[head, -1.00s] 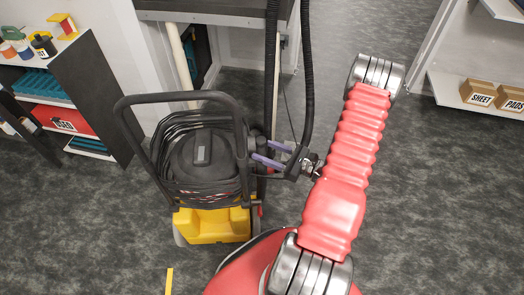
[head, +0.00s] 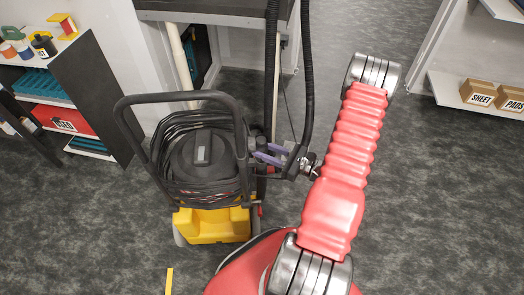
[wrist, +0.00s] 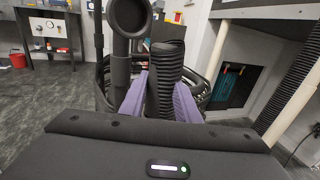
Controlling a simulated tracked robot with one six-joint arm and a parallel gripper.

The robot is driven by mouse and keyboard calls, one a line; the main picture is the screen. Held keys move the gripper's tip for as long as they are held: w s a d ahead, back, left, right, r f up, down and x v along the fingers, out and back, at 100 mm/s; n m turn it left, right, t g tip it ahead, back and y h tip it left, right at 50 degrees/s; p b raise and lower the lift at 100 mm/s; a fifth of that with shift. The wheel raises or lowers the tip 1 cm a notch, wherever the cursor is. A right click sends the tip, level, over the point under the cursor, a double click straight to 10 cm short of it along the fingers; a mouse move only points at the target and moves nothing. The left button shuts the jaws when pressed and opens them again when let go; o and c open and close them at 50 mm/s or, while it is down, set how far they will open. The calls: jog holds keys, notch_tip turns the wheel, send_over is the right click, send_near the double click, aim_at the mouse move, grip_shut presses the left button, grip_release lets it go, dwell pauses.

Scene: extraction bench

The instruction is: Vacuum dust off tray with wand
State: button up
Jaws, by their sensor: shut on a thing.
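My gripper (head: 270,154) has purple fingers and is beside the vacuum's upright black handle. In the wrist view my gripper (wrist: 160,97) is shut on a black ribbed part of the vacuum wand (wrist: 168,62). A black tube with a round open end (wrist: 128,14) stands just left of it. In the head view a black hose (head: 307,80) hangs down to the gripper from above the picture. The grip itself is partly hidden by the wrist. I cannot make out the tray or any dust in either view.
A yellow and black vacuum (head: 212,223) with coiled cable stands on the grey floor. A dark bench (head: 215,14) is at the top. A shelf unit (head: 95,85) is at left, and a white shelf with boxes (head: 480,92) at right. Floor on the right is clear.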

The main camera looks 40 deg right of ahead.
aim_at(264, 140)
grip_shut()
jog(key=shift+r, duration=3.15)
